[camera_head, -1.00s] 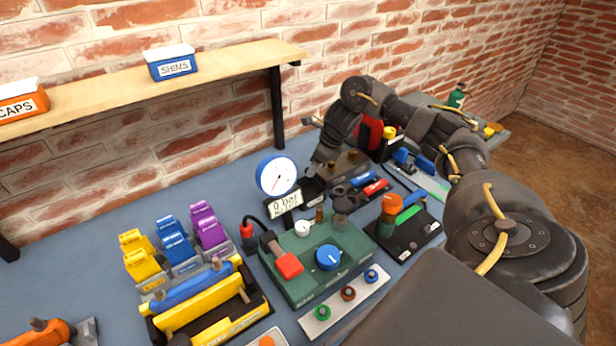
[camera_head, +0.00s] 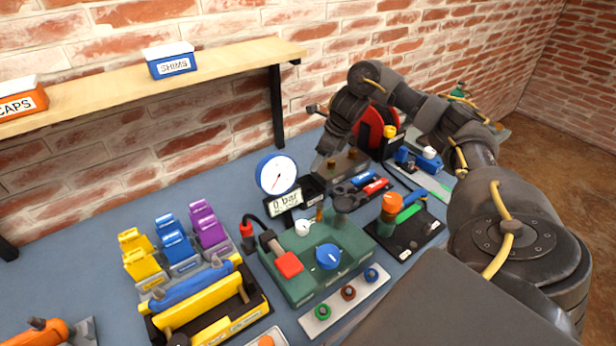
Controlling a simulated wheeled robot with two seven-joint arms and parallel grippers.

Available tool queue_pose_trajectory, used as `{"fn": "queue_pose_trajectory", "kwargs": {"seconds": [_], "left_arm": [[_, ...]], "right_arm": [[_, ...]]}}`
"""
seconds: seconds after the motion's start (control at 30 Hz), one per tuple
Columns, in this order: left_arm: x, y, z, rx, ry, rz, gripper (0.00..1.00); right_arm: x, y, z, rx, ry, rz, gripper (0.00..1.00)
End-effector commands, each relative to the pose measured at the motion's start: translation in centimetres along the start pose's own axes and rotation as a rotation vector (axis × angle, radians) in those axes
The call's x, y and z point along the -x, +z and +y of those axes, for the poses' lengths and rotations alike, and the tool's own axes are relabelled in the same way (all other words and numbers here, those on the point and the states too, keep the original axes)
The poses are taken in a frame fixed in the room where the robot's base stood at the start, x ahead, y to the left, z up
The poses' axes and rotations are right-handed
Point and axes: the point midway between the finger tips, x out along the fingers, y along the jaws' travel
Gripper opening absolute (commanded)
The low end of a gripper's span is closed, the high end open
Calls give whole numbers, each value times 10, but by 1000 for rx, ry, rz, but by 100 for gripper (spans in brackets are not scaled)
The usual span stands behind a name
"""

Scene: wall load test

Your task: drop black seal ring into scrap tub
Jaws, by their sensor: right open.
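I cannot make out a black seal ring anywhere. My left gripper is not in view.
A green test block (camera_head: 318,262) with a blue knob stands mid-bench. The round gauge (camera_head: 277,174) rises behind it. A white strip (camera_head: 345,300) holds green, brown and blue rings. A brown-topped block (camera_head: 342,168) is right of the gripper. A wooden shelf (camera_head: 110,84) overhangs at left.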

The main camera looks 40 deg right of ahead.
Motion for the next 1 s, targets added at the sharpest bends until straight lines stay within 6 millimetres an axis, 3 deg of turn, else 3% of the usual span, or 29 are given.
{"fn": "queue_pose_trajectory", "kwargs": {"seconds": [0.03, 0.13, 0.37, 1.0], "left_arm": [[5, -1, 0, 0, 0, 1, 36], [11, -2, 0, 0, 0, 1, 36], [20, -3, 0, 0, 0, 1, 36], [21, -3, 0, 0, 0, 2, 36]], "right_arm": [[16, 1, -2, 1, -5, -2, 57], [37, 2, -2, 0, -5, -2, 57], [66, 1, -1, 0, -2, 0, 57], [72, 0, 0, -1, 1, 2, 57]]}}
